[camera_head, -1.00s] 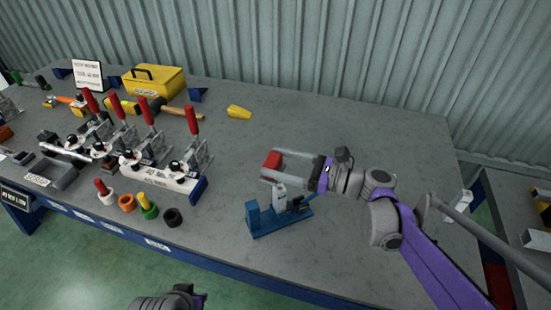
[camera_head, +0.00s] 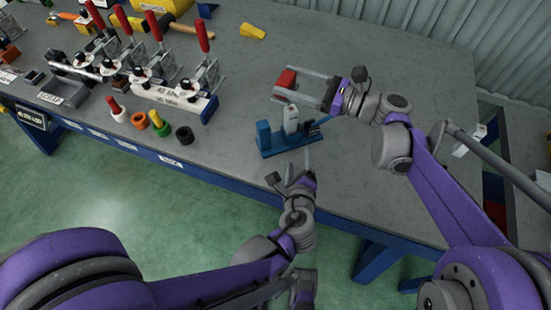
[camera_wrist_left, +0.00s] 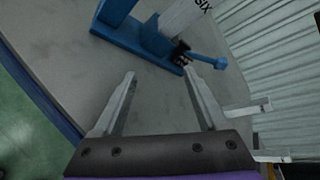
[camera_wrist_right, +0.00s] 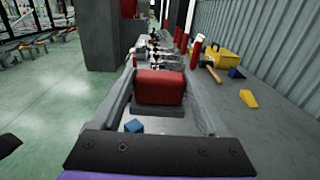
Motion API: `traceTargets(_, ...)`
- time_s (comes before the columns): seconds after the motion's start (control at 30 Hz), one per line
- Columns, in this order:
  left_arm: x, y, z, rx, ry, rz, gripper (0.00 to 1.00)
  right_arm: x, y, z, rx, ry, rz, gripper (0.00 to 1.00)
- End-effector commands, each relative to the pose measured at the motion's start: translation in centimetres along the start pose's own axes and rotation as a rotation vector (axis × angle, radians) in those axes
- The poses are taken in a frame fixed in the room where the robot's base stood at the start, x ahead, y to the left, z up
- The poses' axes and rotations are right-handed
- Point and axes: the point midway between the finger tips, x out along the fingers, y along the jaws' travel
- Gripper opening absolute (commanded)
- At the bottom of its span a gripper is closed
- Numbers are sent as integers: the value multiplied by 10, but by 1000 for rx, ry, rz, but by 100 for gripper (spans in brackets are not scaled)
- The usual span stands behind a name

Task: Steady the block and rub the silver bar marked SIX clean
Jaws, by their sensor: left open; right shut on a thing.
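The silver bar (camera_head: 291,119) stands upright in a blue block (camera_head: 276,142) near the table's front edge. The left wrist view shows the bar (camera_wrist_left: 186,14) with SIX on it, its top cut off, and the blue block (camera_wrist_left: 122,32) with a clamp handle. My left gripper (camera_head: 298,165) is open and empty, just in front of the block and apart from it; its fingers (camera_wrist_left: 160,78) point toward the block's base. My right gripper (camera_head: 280,82) is shut on a red pad (camera_head: 287,78), behind and above the block. The red pad (camera_wrist_right: 160,88) has a dark underside.
Toggle clamps with red handles (camera_head: 160,85) stand to the left on the grey table (camera_head: 390,170). Coloured rings and pegs (camera_head: 160,125) lie near the front edge. A yellow wedge (camera_head: 252,31) lies at the back.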

Motion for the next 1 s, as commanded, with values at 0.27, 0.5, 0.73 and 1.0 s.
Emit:
traceTargets(0.27, 7, 20, 29, 586, -378, 91, 75, 0, 0, 0, 0, -1, 0, 12)
traceTargets(0.5, -4, 31, 50, 787, -561, 198, 75, 0, 0, 0, 0, 0, 0, 12)
traceTargets(0.73, 9, 32, 64, 809, -584, 215, 75, 0, 0, 0, 0, -1, 0, 12)
traceTargets(1.0, 52, 30, 94, 807, -582, 215, 75, 0, 0, 0, 0, -1, 0, 12)
